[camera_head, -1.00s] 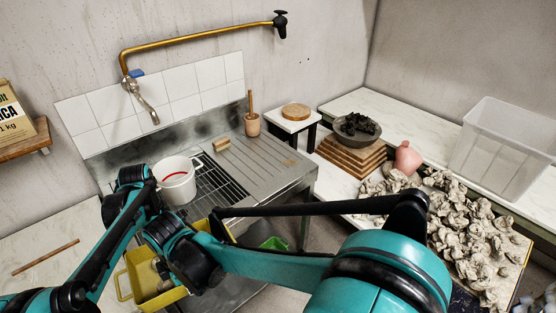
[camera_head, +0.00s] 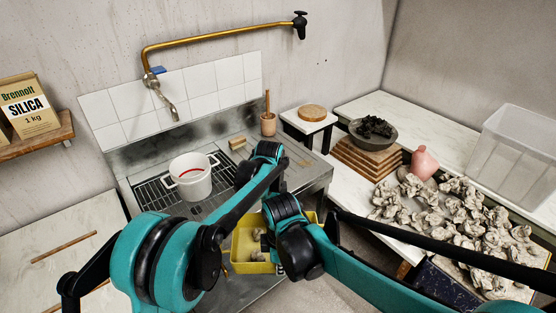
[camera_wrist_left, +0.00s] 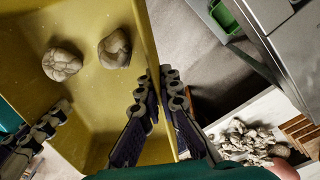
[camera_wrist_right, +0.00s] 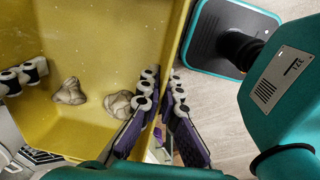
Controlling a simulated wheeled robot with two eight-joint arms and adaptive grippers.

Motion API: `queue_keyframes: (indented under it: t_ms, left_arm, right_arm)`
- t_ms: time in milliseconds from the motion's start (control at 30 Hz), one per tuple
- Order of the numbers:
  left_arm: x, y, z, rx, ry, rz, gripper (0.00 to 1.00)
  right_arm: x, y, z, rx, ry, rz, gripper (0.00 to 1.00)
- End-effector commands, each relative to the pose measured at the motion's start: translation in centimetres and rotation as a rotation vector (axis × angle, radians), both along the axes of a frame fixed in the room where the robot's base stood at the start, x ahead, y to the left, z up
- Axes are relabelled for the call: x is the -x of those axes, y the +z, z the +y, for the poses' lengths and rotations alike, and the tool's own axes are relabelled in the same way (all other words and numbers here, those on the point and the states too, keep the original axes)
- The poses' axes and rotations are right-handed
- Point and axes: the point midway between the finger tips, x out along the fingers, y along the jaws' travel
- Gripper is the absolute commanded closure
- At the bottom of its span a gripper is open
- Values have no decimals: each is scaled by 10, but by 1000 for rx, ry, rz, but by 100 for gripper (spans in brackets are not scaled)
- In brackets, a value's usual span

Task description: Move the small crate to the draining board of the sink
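The small crate is a yellow open box (camera_head: 249,267) with a few grey clay lumps inside. It hangs in front of the sink unit, below the level of the draining board. The draining board (camera_head: 303,167) is the ribbed steel surface right of the sink, partly hidden by my arms. My left gripper (camera_wrist_left: 158,78) is closed over one crate wall, a finger on each side; its wrist view shows the crate interior (camera_wrist_left: 95,95). My right gripper (camera_wrist_right: 163,77) grips the opposite wall the same way. Both grippers' fingertips are hidden in the head view.
A white pot (camera_head: 191,178) stands on the sink's black grid. A wooden block (camera_head: 237,143) and a brush holder (camera_head: 268,124) sit along the back of the steel top. Clay scraps (camera_head: 440,215) cover the board at right.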

Motion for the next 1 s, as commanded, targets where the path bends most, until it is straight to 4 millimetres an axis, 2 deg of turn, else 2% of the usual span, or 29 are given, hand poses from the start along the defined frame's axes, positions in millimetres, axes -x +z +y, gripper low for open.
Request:
queue_keyframes:
  t_ms: [200,367,1000]
  left_arm:
    - [-1,0,0,0,3,-1,100]
    - [-8,-1,4,0,43,-1,100]
    - [-68,-16,34,0,456,-1,100]
  right_arm:
    - [0,0,0,0,3,1,100]
    - [-9,-1,-4,0,38,1,100]
    - [-96,-16,-36,0,452,1,100]
